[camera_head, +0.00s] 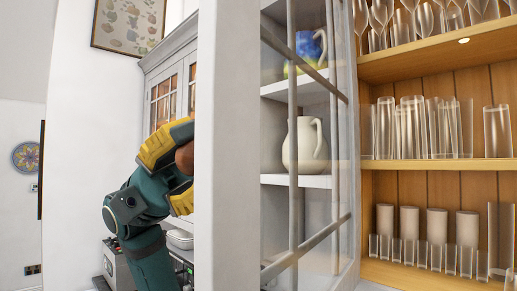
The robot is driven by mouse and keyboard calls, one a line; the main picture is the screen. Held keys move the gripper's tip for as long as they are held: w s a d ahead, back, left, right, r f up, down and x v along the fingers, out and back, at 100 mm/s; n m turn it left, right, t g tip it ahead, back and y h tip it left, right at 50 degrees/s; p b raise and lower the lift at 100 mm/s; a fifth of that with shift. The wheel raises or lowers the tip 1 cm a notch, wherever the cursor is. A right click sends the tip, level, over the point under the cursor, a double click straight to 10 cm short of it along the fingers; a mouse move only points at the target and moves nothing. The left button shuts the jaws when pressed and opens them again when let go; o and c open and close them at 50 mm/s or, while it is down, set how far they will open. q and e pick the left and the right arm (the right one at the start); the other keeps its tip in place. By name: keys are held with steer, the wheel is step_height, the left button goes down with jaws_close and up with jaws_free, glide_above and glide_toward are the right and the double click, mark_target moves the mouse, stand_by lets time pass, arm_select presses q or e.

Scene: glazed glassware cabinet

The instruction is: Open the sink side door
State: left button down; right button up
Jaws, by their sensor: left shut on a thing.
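The glazed cabinet door (226,150) stands swung out from the cabinet, its pale frame upright close in front of me and its barred glass seen at a steep angle. My left gripper (184,166), yellow-fingered on a dark green arm, is at the left side of this frame. It is shut on a brown round knob (185,158), which is partly hidden by the fingers and the frame edge. My right gripper is not in view.
The wooden cabinet interior (420,165) at right is uncovered, with several glasses and cups on its shelves. A cream jug (306,146) and a blue painted jug (308,52) show through the door's glass. Another glazed cabinet (170,90) stands behind my left gripper.

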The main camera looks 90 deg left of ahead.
arm_select(q)
steer(key=shift+s+a+m+g, duration=0.3)
steer(key=shift+s+a, duration=0.5)
steer(key=shift+s, duration=0.15)
steer(key=c, duration=0.6)
jaws_free()
steer(key=v, duration=1.2)
steer(key=shift+w+f, duration=0.15)
